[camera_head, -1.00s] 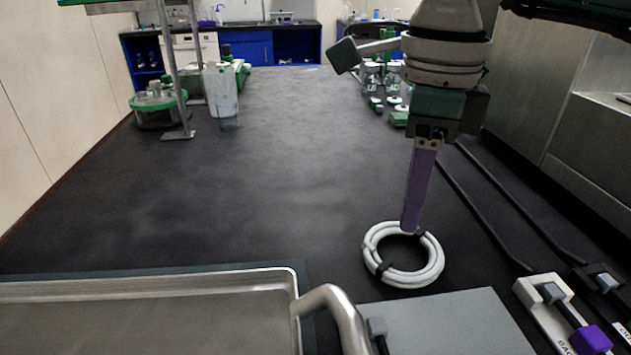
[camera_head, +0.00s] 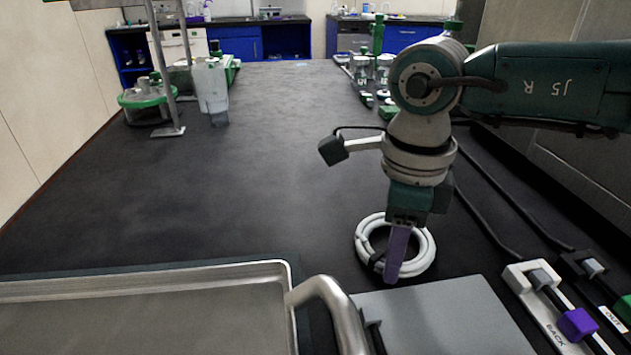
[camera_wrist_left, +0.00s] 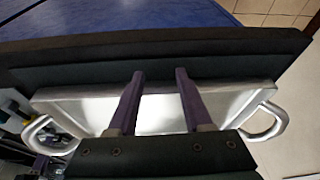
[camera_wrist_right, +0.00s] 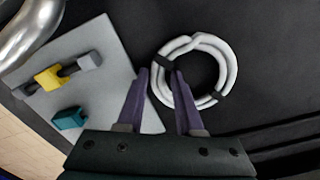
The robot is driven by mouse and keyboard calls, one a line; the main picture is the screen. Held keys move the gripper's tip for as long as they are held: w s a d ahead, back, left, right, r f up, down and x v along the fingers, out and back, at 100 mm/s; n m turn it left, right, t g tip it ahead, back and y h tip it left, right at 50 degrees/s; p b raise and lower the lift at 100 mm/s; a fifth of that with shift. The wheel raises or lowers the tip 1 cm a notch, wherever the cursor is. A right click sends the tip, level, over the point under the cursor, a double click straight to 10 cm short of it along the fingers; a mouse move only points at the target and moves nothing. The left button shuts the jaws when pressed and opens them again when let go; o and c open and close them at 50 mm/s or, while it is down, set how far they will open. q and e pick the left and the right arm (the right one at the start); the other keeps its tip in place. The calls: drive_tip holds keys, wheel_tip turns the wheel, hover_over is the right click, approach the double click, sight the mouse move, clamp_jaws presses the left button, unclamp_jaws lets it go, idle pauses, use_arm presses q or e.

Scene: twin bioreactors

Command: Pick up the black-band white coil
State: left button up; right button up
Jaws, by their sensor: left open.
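The white coil with black bands (camera_head: 428,248) lies flat on the dark bench, just beyond the grey board. My right gripper (camera_head: 392,278) points down at the coil's near side. In the right wrist view its fingers (camera_wrist_right: 159,74) stand apart, one outside the coil (camera_wrist_right: 231,66) and one over its inner edge, with a black band between the tips. I cannot tell whether they press on the coil. My left gripper (camera_wrist_left: 158,80) shows only in its wrist view, open and empty, above the metal tray (camera_wrist_left: 160,110).
The tray (camera_head: 150,268) with its curved handle (camera_head: 335,300) fills the near left. A grey board (camera_head: 440,315) lies near the coil, and a white block with a purple clamp (camera_head: 577,323) sits at right. Cables run along the right side. The middle of the bench is clear.

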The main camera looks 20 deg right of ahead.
clamp_jaws()
drive_tip(key=shift+r, duration=0.1)
idle(0.3)
